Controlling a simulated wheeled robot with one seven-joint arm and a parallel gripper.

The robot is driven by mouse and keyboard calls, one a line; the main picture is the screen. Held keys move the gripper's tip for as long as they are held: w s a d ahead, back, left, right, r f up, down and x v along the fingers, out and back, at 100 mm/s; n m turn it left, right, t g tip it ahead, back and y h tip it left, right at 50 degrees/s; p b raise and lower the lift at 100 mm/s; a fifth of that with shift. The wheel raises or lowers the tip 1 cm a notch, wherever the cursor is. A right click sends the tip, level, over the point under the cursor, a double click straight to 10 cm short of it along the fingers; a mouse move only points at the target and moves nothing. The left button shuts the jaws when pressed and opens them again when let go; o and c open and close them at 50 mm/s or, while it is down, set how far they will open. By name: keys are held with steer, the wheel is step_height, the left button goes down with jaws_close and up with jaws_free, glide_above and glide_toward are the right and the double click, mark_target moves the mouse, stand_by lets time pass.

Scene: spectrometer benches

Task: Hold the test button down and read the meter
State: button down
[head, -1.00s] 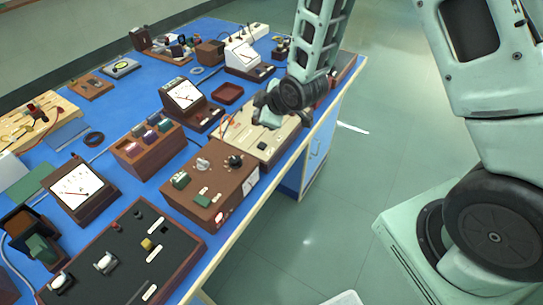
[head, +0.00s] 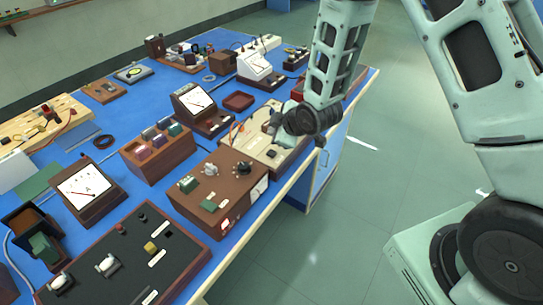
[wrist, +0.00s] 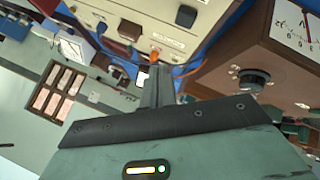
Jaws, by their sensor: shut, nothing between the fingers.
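My gripper (head: 278,124) is shut and empty, over the far part of a cream board (head: 252,143) at the bench's front edge. In the wrist view the closed fingers (wrist: 158,72) point at a small orange plug or terminal (wrist: 155,54) on the board's edge. I cannot tell whether they touch it. A black square button (wrist: 187,16) sits on the board; it also shows in the head view (head: 272,153). Dial meters stand behind the board (head: 196,99), at the left (head: 85,187) and at the back (head: 258,66). Their readings are too small to make out.
A brown box with knobs (head: 217,188) stands just left of the cream board. The blue bench (head: 125,195) is crowded; the green floor (head: 350,220) on the right is clear.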

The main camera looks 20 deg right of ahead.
mark_target(274, 154)
steer(key=shift+f+b, duration=1.7)
steer(key=shift+f, duration=0.95)
steer(key=shift+f, duration=0.1)
steer(key=shift+f+b, duration=0.3)
steer(key=shift+b, duration=0.15)
steer(key=shift+f+b, duration=0.45)
steer(key=shift+b, duration=0.05)
steer(key=shift+r, duration=0.1)
stand_by(2.3)
steer(key=shift+r+p, duration=0.6)
steer(key=shift+r, duration=0.2)
steer(key=shift+r+p, duration=1.6)
steer(key=shift+r, duration=0.9)
steer(key=shift+a, duration=0.1)
